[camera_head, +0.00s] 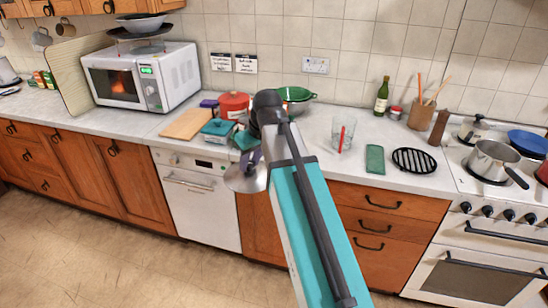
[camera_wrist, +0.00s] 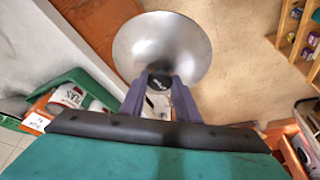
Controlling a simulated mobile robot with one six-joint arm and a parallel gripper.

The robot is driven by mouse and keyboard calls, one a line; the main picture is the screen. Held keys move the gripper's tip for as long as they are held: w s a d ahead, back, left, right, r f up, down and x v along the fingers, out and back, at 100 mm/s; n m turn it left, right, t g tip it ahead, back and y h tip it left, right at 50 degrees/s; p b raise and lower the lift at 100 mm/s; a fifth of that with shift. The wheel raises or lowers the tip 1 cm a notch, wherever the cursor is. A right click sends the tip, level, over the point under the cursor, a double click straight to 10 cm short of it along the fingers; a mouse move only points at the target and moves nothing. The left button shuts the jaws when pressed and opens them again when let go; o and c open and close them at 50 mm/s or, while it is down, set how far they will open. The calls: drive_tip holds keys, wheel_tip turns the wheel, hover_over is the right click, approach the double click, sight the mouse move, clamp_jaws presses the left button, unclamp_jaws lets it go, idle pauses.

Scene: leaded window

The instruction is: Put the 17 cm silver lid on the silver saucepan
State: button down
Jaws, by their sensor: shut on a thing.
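The silver saucepan (camera_head: 492,160) stands upright on the hob at the right, its dark handle pointing to the front right. My gripper (camera_head: 250,162) is in front of the counter's edge, left of the middle, far from the saucepan. It is shut on the knob of the silver lid (camera_head: 240,180). The lid hangs tilted in front of the white appliance. In the wrist view the lid (camera_wrist: 160,42) shows as a round metal disc, its black knob between the purple fingers of my gripper (camera_wrist: 160,92).
A pepper mill (camera_head: 438,128) stands beside the cooker. A red pot (camera_head: 234,105) and green colander (camera_head: 295,94) are behind my arm.

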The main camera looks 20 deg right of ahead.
sight(239, 171)
drive_tip(key=shift+s+a+m, duration=0.1)
drive_tip(key=shift+a+m, duration=0.2)
drive_tip(key=shift+a, duration=0.85)
drive_tip(key=shift+a+m+h, duration=0.3)
drive_tip(key=shift+a+m, duration=0.05)
drive_tip(key=shift+m, duration=0.55)
drive_tip(key=shift+d+r+m+h, duration=0.1)
drive_tip(key=shift+d+m+h, duration=0.1)
drive_tip(key=shift+m+h, duration=0.45)
